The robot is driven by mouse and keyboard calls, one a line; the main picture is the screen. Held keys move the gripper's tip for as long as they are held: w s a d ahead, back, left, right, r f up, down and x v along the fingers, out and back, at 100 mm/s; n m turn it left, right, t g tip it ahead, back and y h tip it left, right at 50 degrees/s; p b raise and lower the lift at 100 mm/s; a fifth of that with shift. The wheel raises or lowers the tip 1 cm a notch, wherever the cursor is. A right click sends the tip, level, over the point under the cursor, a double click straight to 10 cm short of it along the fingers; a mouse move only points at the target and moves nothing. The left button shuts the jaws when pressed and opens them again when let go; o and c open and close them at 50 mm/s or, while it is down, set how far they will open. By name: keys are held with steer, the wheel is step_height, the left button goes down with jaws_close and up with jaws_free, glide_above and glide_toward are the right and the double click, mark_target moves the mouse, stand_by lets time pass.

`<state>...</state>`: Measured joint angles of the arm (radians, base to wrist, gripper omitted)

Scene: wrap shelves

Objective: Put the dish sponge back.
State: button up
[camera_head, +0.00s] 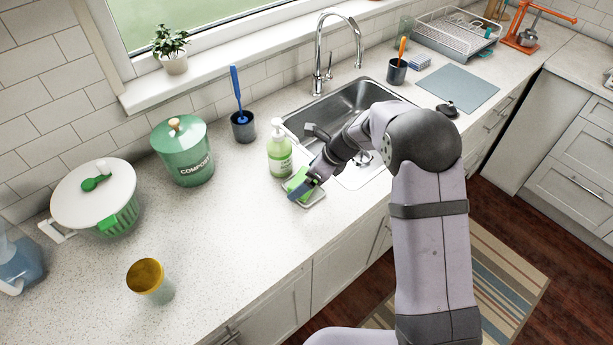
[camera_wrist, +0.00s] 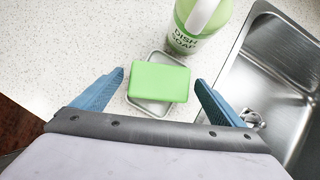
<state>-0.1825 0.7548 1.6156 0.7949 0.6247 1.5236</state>
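The dish sponge, a green block (camera_wrist: 158,82), lies on a small light grey sponge dish (camera_wrist: 148,107) in the wrist view, with the dish's rim showing around parts of it. In the head view the sponge (camera_head: 297,180) and dish (camera_head: 316,201) are on the counter at the sink's left front corner, partly hidden by my gripper. My gripper (camera_wrist: 159,77) is open, with one blue finger on each side of the sponge and a visible gap at both sides. In the head view my gripper (camera_head: 305,188) is right at the sponge.
A green soap bottle (camera_head: 279,150) stands just behind the dish, close to my gripper. The sink (camera_head: 345,105) is to the right. A cup with a blue brush (camera_head: 243,127) and a compost bin (camera_head: 183,152) stand farther left. The front counter is mostly clear.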

steer(key=shift+r, duration=0.15)
steer(key=shift+r, duration=0.25)
steer(key=b+v, duration=0.2)
steer(key=v, duration=1)
steer(key=s+d+f+n+h, duration=0.2)
steer(key=s+d+n, duration=0.2)
steer(key=s+n, duration=0.3)
steer(key=s+d+f+n+g+h, duration=0.1)
steer(key=s+d+f+n, duration=0.1)
steer(key=s+d+n, duration=0.3)
steer(key=s+d+f+n+g+h, duration=0.1)
steer(key=s+d+n, duration=0.4)
steer(key=s+n, duration=0.5)
steer(key=s+f+h, duration=0.1)
steer(key=s+f, duration=0.1)
steer(key=s, duration=0.2)
steer(key=shift+d+n+h, duration=0.25)
steer(key=shift+n+h, duration=0.05)
steer(key=shift+s, duration=0.1)
